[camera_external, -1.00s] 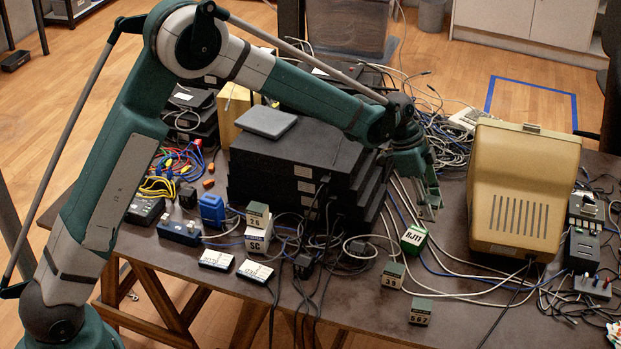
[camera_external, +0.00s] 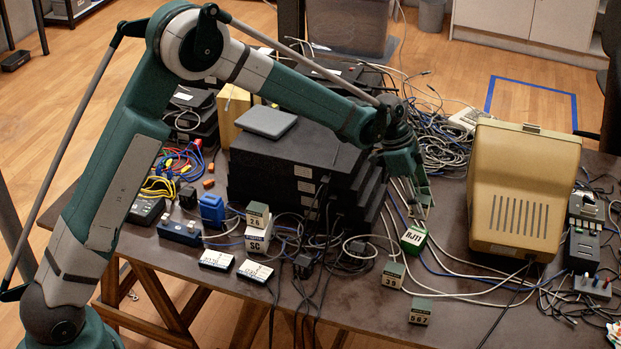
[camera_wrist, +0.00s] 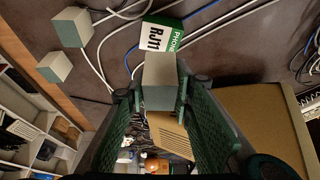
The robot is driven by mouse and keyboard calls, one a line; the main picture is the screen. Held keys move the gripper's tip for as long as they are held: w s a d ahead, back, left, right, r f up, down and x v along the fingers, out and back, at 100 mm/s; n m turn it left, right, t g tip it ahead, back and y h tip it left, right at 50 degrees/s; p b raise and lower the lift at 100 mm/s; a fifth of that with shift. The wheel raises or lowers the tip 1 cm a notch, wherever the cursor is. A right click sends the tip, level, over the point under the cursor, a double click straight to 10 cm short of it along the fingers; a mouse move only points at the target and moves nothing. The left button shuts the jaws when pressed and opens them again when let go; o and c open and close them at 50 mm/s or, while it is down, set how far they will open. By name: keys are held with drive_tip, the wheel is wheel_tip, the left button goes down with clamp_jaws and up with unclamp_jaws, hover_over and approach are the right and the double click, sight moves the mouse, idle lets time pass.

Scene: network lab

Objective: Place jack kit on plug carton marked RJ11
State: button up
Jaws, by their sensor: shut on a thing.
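The plug carton marked RJ11 (camera_external: 413,239) is a small green and white box standing on the table in front of the black stack. It shows in the wrist view (camera_wrist: 155,36) just beyond my fingertips. My gripper (camera_external: 418,211) points down just above and behind this carton in the external view. In the wrist view my gripper (camera_wrist: 160,92) is shut on a small grey block (camera_wrist: 160,78), which I take as the jack kit. No label on its visible face is readable. The block overlaps the carton's near edge in that view; whether they touch I cannot tell. In the external view the block is not clearly seen.
A carton marked SC (camera_external: 257,241) carries a small box marked 26 (camera_external: 257,215). Two similar boxes, one marked 35 (camera_external: 393,274) and one 567 (camera_external: 420,312), stand near the front edge. A beige monitor (camera_external: 523,190) stands to the right. Loose cables cross the table.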

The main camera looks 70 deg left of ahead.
drive_tip(key=shift+f, duration=1.65)
drive_tip(key=shift+f, duration=0.1)
drive_tip(key=shift+f+b, duration=0.4)
drive_tip(key=shift+f, duration=1.4)
drive_tip(key=shift+f, duration=0.1)
drive_tip(key=o, duration=0.9)
drive_tip(key=shift+c, duration=0.2)
drive_tip(key=shift+o, duration=0.3)
drive_tip(key=p+v, duration=0.1)
drive_tip(key=v, duration=1.1)
